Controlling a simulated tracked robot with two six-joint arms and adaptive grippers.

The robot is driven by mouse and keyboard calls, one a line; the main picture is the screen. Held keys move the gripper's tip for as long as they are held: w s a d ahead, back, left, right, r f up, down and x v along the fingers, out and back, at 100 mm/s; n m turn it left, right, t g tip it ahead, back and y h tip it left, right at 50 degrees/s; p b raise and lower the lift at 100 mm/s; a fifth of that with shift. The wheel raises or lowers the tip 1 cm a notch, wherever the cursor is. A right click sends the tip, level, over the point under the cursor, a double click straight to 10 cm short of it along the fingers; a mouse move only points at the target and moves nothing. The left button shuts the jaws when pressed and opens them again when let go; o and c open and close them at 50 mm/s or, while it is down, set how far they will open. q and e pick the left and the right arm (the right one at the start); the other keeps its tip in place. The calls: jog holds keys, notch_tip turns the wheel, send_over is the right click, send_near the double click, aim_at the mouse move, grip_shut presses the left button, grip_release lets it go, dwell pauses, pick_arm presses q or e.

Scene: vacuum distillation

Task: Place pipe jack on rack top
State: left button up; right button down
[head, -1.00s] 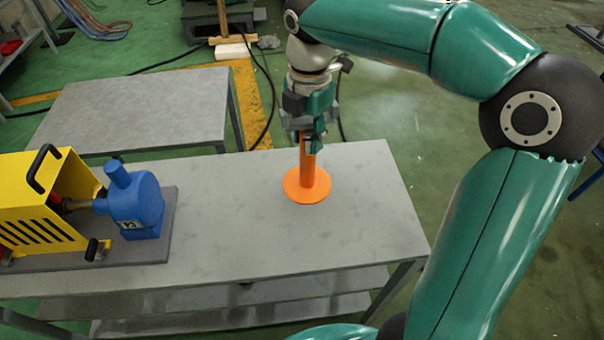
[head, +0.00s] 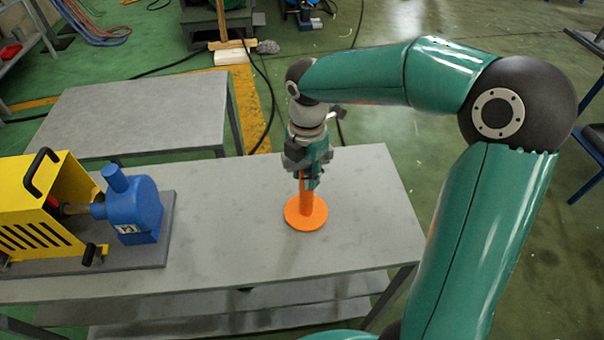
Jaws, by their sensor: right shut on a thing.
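The orange pipe jack (head: 306,213) has a round flat base and an upright post. It is upright over the right part of the grey rack top (head: 232,238). I cannot tell whether its base touches the surface. My right gripper (head: 308,180) points down and is shut on the upper post, hiding the top of the jack. My left gripper is not in view.
A blue pump (head: 132,205) and a yellow slotted housing (head: 42,212) stand on a dark base plate at the left of the rack top. A lower grey table (head: 140,113) stands behind. The rack top between pump and jack is clear.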

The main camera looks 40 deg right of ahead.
jog(key=c, duration=0.8)
grip_release()
jog(key=shift+r, duration=0.1)
notch_tip(320, 180, up, 12)
jog(key=shift+f+p, duration=0.1)
jog(key=shift+p, duration=0.35)
